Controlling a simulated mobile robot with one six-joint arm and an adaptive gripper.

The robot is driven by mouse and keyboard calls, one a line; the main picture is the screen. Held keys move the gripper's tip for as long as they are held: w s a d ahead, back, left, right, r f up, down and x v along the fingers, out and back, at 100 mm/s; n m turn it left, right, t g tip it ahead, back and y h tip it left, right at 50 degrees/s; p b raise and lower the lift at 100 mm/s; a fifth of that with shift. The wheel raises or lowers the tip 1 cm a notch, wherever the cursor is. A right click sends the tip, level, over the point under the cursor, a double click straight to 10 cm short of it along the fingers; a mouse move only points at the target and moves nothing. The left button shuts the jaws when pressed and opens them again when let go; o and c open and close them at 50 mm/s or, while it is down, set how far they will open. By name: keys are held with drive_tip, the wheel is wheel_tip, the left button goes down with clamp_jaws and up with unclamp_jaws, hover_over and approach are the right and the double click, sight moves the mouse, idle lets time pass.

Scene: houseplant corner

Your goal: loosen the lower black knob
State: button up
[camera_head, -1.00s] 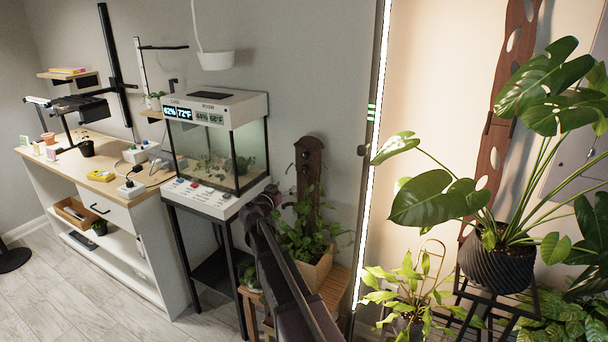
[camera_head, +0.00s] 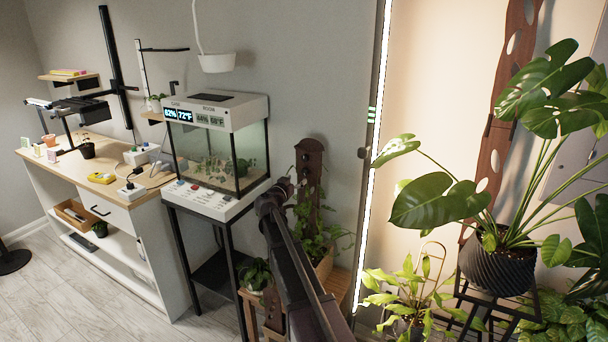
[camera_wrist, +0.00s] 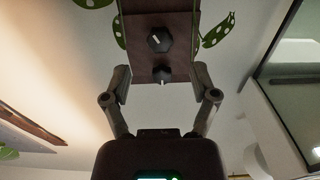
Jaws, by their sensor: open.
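A brown wooden post (camera_head: 309,160) stands among leaves in a planter beside the glass case. In the wrist view its face (camera_wrist: 140,60) carries two black knobs. The wrist picture seems turned over, with the case on its right and leaves at its top. The larger six-sided knob (camera_wrist: 159,39) with a white mark therefore appears to be the lower one. The smaller knob (camera_wrist: 162,74) appears to be the upper one. My gripper (camera_wrist: 161,74) is open, its fingers apart on either side of the smaller knob's line; contact cannot be told. In the head view the knobs are too small to make out.
The glass case (camera_head: 215,145) on its black stand is close to the left of my arm. A lit vertical strip (camera_head: 373,150) and a large-leaved potted plant (camera_head: 497,262) are to the right. Leaves (camera_head: 318,235) crowd the post's base.

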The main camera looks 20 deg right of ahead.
sight(304, 173)
drive_tip(key=shift+x, duration=3.2)
clamp_jaws()
